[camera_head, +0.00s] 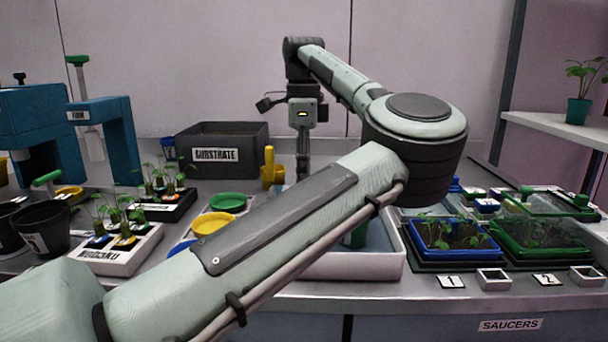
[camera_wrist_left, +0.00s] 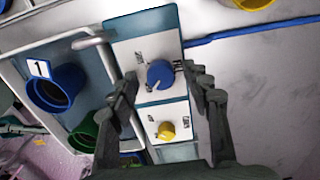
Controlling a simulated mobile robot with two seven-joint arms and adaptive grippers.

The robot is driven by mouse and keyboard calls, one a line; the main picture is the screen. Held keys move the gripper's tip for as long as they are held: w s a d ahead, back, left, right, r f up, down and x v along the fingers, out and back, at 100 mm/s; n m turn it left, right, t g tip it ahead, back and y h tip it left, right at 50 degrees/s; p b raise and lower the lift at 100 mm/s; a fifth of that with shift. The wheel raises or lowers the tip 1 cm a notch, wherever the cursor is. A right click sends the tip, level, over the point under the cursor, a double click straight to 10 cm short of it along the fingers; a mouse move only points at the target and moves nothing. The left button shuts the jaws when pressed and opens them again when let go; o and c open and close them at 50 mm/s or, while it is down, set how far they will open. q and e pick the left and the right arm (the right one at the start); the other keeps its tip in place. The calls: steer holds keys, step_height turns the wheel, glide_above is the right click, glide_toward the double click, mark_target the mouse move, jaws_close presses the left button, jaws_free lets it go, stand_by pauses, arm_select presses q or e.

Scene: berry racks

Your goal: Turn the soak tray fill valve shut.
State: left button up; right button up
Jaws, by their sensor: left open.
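A white panel (camera_wrist_left: 146,52) carries a blue knob (camera_wrist_left: 160,74) and a smaller yellow knob (camera_wrist_left: 166,131), each with a pointer and small labels that I cannot read. My left gripper (camera_wrist_left: 160,80) is open, its two fingers on either side of the blue knob with visible gaps. I cannot tell how far above the knob the fingertips are. In the head view my left gripper (camera_head: 303,165) points down behind the white soak tray (camera_head: 385,266); my arm hides the panel and much of the tray. My right gripper is not in view.
A blue pot (camera_wrist_left: 55,92) labelled 1 and a green pot (camera_wrist_left: 84,132) stand in the tray beside the panel. A yellow fixture (camera_head: 270,172) rises left of my gripper. A dark substrate bin (camera_head: 222,150) stands at the back. Seedling trays (camera_head: 455,236) sit to the right.

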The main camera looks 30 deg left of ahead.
arm_select(q)
steer(key=shift+f, duration=0.1)
jaws_close()
stand_by(0.3)
